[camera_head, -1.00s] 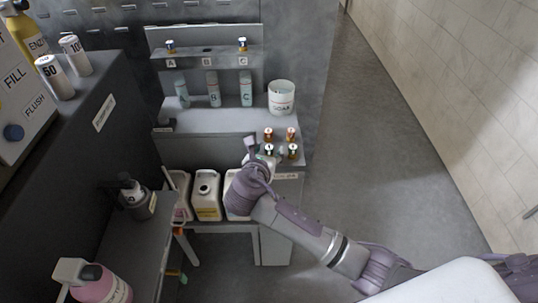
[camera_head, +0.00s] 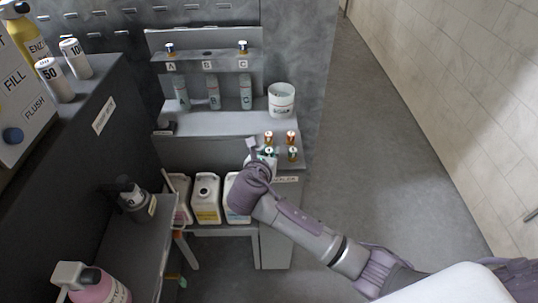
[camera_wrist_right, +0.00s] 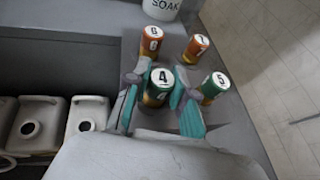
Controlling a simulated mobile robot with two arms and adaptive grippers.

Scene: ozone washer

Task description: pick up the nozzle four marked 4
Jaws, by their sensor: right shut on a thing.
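The nozzle marked 4 (camera_wrist_right: 157,88) is a short green and orange cylinder with a white top, standing upright in the right wrist view. My right gripper (camera_wrist_right: 158,100) has its teal-padded fingers on both sides of it and is shut on it. Whether its base is clear of the shelf is hidden. In the head view my right gripper (camera_head: 257,153) reaches over the right end of the shelf and partly covers this nozzle. Nozzle 5 (camera_wrist_right: 215,86) stands close to the right finger. Nozzle 6 (camera_wrist_right: 152,40) and one that looks like 7 (camera_wrist_right: 196,47) stand behind. My left gripper is out of view.
A white SOAK cup (camera_head: 282,100) stands behind the nozzles. White jugs (camera_head: 207,197) stand below the shelf, left of my right wrist. A rack with bottles A, B and C (camera_head: 213,90) is at the back. Open floor (camera_head: 375,150) lies to the right.

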